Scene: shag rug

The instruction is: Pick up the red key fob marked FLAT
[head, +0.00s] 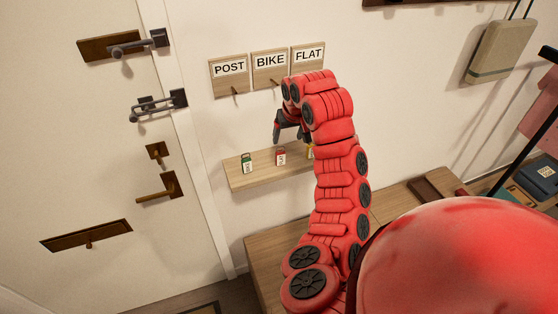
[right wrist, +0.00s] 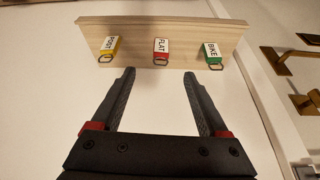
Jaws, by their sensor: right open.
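The red key fob marked FLAT (right wrist: 161,48) rests on a wooden shelf (right wrist: 185,27), between the yellow POST fob (right wrist: 108,46) and the green BIKE fob (right wrist: 211,53). In the head view the red fob (head: 281,157) is in the middle, with the green fob (head: 247,163) to its left. The yellow fob there is mostly hidden by my right arm. My right gripper (head: 288,130) is above the shelf (head: 262,176). In the right wrist view its open, empty fingers (right wrist: 158,76) point toward the red fob, apart from it. My left gripper is out of view.
Wooden plaques marked POST (head: 229,66), BIKE (head: 270,62) and FLAT (head: 308,55), with pegs below, hang above the shelf. A white door (head: 75,170) with handles and bolts stands at left. A wooden bench (head: 265,250) is below the shelf.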

